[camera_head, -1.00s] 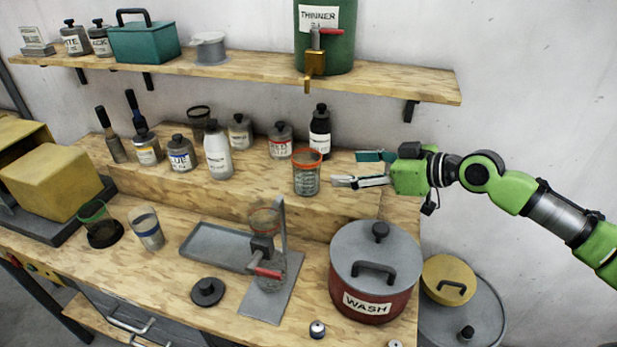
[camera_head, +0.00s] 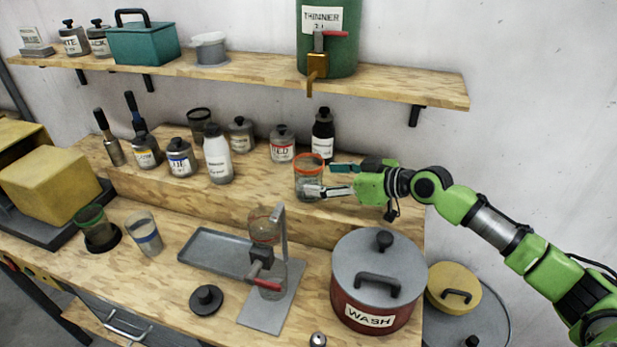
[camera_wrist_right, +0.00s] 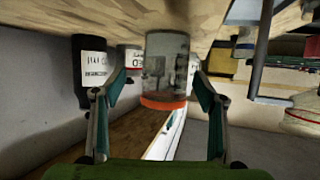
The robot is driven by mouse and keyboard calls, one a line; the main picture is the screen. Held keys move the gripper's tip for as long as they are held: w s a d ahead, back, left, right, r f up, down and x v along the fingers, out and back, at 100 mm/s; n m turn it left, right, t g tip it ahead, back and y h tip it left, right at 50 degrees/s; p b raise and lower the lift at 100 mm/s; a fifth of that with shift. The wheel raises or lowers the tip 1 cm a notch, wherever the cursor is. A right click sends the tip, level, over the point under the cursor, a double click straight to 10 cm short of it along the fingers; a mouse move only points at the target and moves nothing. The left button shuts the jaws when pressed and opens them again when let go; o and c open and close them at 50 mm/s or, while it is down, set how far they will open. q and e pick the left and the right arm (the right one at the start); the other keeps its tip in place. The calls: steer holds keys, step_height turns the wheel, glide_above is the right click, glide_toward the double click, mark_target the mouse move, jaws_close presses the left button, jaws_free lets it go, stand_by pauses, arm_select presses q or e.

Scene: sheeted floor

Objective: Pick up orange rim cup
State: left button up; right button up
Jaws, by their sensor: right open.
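The orange rim cup (camera_head: 309,172) is clear with markings on its side and stands upright on the raised wooden step. My right gripper (camera_head: 322,179) comes at it from the right and is open. In the head view one finger overlaps the lower right of the cup. In the right wrist view, which is upside down, the cup (camera_wrist_right: 165,70) sits ahead, centred between the two spread fingers (camera_wrist_right: 159,98). I cannot tell whether either finger touches it. My left gripper is not in view.
A black bottle (camera_head: 323,134) stands just behind the cup, and the RED tin (camera_head: 282,146) is behind it to the left. The WASH pot (camera_head: 377,281) stands below at the right. The shelf (camera_head: 400,86) with the thinner tank (camera_head: 328,40) runs above.

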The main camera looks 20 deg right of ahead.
mark_target(320, 180)
steer(key=shift+w+a+p, duration=0.25)
steer(key=shift+a+p, duration=0.25)
steer(key=p+x, duration=0.2)
steer(key=x, duration=0.1)
steer(key=shift+a+f, duration=0.25)
steer(key=shift+w+a+f, duration=0.25)
steer(key=shift+w+f, duration=0.05)
steer(key=shift+w, duration=0.05)
steer(key=shift+s, duration=0.1)
steer(key=c, duration=1.3)
